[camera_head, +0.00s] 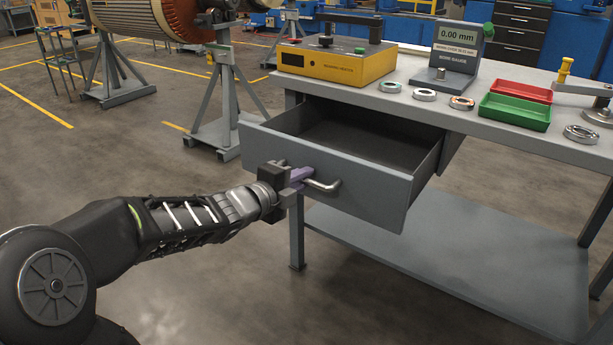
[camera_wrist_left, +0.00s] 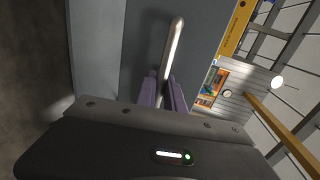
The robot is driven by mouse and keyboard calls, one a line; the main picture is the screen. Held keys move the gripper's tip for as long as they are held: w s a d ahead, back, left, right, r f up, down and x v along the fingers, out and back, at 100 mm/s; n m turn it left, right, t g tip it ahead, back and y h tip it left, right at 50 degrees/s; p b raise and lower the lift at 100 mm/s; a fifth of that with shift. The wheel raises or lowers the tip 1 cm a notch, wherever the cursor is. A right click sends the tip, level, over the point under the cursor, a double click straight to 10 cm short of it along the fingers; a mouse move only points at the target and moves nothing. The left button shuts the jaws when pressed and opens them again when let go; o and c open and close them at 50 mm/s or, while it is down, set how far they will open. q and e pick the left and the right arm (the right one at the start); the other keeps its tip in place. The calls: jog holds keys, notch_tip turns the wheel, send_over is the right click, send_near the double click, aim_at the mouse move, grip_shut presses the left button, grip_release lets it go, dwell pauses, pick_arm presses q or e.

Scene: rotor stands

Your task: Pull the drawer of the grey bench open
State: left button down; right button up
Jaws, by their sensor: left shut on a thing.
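The grey bench (camera_head: 470,118) stands at the right in the head view. Its drawer (camera_head: 370,188) is pulled well out, and the inside that shows looks empty. A bar handle (camera_head: 325,186) is on the drawer front. My left gripper (camera_head: 303,177) is shut on the handle, its purple fingers around the bar. In the left wrist view the handle (camera_wrist_left: 173,45) runs up from between the purple fingers (camera_wrist_left: 163,92), against the grey drawer front (camera_wrist_left: 140,40). My right gripper is not in view.
On the bench top are a yellow induction heater (camera_head: 335,62), a gauge with a display (camera_head: 455,48), several bearing rings, a red tray (camera_head: 522,91) and a green tray (camera_head: 514,112). A lower shelf (camera_head: 440,260) lies under the drawer. Rotor stands (camera_head: 215,110) are behind; the floor left of the drawer is clear.

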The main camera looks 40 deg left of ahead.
pick_arm(q)
jog(key=shift+f+v, duration=0.2)
jog(key=shift+v, duration=0.85)
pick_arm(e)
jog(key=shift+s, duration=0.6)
pick_arm(q)
jog(key=c, duration=1.7)
grip_release()
jog(key=shift+c, duration=0.2)
jog(key=p+v, duration=0.3)
jog(key=v, duration=0.4)
jog(key=shift+s, duration=0.4)
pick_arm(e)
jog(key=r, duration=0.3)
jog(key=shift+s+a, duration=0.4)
